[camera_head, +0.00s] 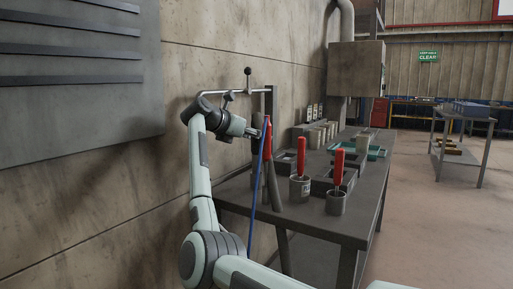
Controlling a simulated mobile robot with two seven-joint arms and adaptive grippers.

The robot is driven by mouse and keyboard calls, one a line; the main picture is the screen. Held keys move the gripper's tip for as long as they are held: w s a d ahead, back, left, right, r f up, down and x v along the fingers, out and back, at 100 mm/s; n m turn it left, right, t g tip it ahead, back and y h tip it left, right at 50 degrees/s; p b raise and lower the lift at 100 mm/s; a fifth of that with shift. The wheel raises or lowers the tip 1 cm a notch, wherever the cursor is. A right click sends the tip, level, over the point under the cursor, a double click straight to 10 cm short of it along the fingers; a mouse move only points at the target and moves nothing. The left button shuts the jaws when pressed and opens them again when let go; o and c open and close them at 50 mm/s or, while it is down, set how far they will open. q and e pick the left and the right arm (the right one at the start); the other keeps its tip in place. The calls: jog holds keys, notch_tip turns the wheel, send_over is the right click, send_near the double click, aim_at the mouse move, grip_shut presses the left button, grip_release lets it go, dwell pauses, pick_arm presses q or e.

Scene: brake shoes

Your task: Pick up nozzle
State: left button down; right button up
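A red-handled tool with a blue hose, which looks like the nozzle (267,140), hangs upright from a metal stand (273,108) at the near left corner of the workbench. The blue hose (256,185) runs down from it past the bench edge. My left gripper (257,133) is level with the red part and right beside it, pointing right. It is too small in view to tell whether its fingers are open, shut or touching the nozzle. My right gripper is not in view.
The dark workbench (340,232) holds grey cups with red-handled tools, one cup (336,203) near the front edge. Trays and a row of canisters (316,135) stand farther back. A wall is close on the left. Floor at right is clear, with another table (462,158) beyond.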

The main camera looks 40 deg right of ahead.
pick_arm(q)
jog(key=shift+f, duration=0.1)
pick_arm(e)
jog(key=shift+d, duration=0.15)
pick_arm(q)
jog(key=shift+d, duration=0.1)
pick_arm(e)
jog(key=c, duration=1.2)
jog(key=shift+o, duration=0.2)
